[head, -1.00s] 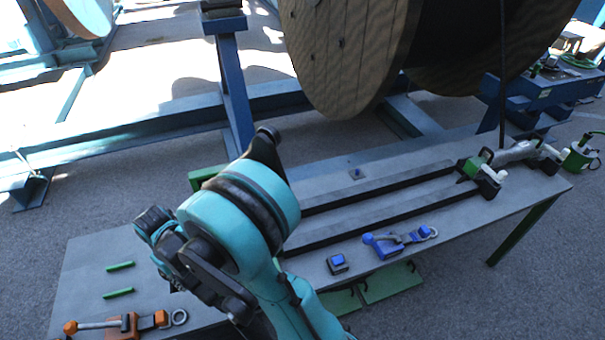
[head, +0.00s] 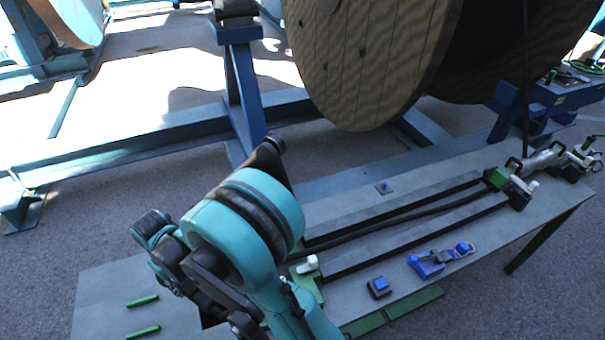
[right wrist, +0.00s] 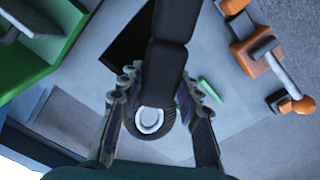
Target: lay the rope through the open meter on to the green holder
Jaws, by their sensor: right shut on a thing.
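My right gripper (right wrist: 160,106) is shut on the rope (right wrist: 170,55), a thick black line with a pale ring at its end, in the right wrist view. In the head view my teal arm hides the fingertips. The rope (head: 400,218) runs between two dark rails on the table, from the grey-white meter (head: 543,160) at the far right towards my arm. I cannot tell whether the rope lies inside the meter or whether it is open. A green holder (head: 309,288) with a white clamp stands beside my arm, partly hidden. My left gripper is out of view.
A blue clamp (head: 430,262) and a small blue-topped block (head: 379,287) lie near the table's front edge. Green pegs (head: 142,301) are at the left. An orange clamp (right wrist: 262,55) shows in the wrist view. A large wooden reel (head: 370,60) stands behind the table.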

